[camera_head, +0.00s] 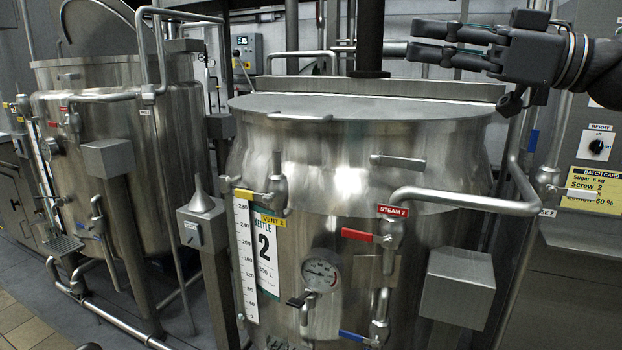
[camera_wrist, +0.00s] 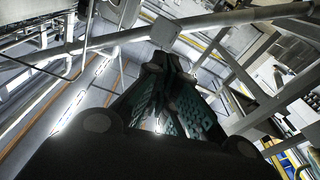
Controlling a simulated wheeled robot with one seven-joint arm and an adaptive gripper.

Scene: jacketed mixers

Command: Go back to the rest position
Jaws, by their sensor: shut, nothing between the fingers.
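My gripper (camera_head: 412,42) is at the upper right in the head view, above the right side of kettle 2 and pointing left. Its fingers look close together, with nothing between them. In the wrist view my gripper (camera_wrist: 180,72) reaches up the middle, its fingers drawn together at the tips, empty. It appears apart from the kettle. Kettle 2 (camera_head: 350,160) is a steel vessel with its lid closed.
Another steel kettle (camera_head: 120,130) stands at the left with its lid raised. A steam pipe (camera_head: 465,201) sticks out at the right of kettle 2. A panel with a berry knob (camera_head: 596,147) and a yellow batch card (camera_head: 594,190) is at the far right. Grey floor (camera_head: 30,285) shows lower left.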

